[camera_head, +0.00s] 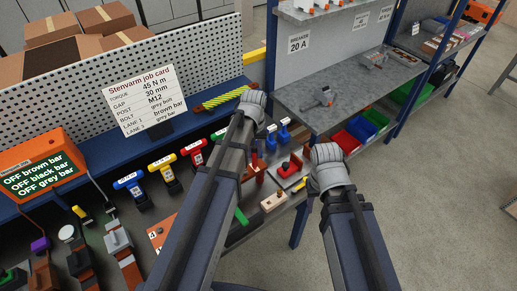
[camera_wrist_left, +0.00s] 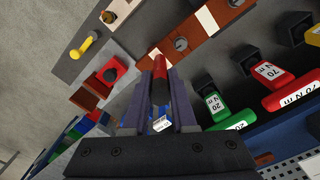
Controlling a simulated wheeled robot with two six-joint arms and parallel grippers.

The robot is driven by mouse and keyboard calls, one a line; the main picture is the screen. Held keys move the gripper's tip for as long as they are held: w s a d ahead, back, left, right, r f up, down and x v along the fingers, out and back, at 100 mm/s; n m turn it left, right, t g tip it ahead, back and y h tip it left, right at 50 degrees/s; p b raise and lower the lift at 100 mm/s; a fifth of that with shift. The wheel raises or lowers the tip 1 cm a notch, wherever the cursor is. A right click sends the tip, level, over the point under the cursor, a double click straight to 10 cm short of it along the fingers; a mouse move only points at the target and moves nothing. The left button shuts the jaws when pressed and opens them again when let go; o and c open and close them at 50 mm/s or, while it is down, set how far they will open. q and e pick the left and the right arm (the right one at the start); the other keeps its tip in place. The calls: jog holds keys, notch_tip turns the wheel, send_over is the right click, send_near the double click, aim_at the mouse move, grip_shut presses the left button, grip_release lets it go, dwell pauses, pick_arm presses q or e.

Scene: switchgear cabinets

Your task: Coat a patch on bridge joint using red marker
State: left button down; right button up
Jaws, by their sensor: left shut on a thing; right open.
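My left gripper (camera_wrist_left: 158,110) is shut on a red-tipped marker (camera_wrist_left: 160,70) with a dark body, which points away from the wrist camera. Beyond the marker lies a brown bar (camera_wrist_left: 212,40) with white patches and a grey bolt; I cannot tell which part is the bridge joint. The marker tip appears near the bar's end, but contact cannot be told.
Blue, yellow and red T-handled tools (camera_head: 162,165) stand along the bench. A red block (camera_head: 289,167) sits on a grey plate. A job card (camera_head: 150,98) and an orange display (camera_head: 40,170) stand behind and left. A grey shelf (camera_head: 350,85) is at the right.

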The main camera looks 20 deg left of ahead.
pick_arm(q)
jog(key=shift+s+a, duration=0.55)
jog(key=shift+s, duration=0.15)
jog(key=shift+w, duration=0.1)
jog(key=shift+w+a, duration=0.35)
jog(key=shift+a, duration=0.1)
jog(key=w+d, duration=0.2)
jog(key=w, duration=0.1)
jog(key=shift+d, duration=0.25)
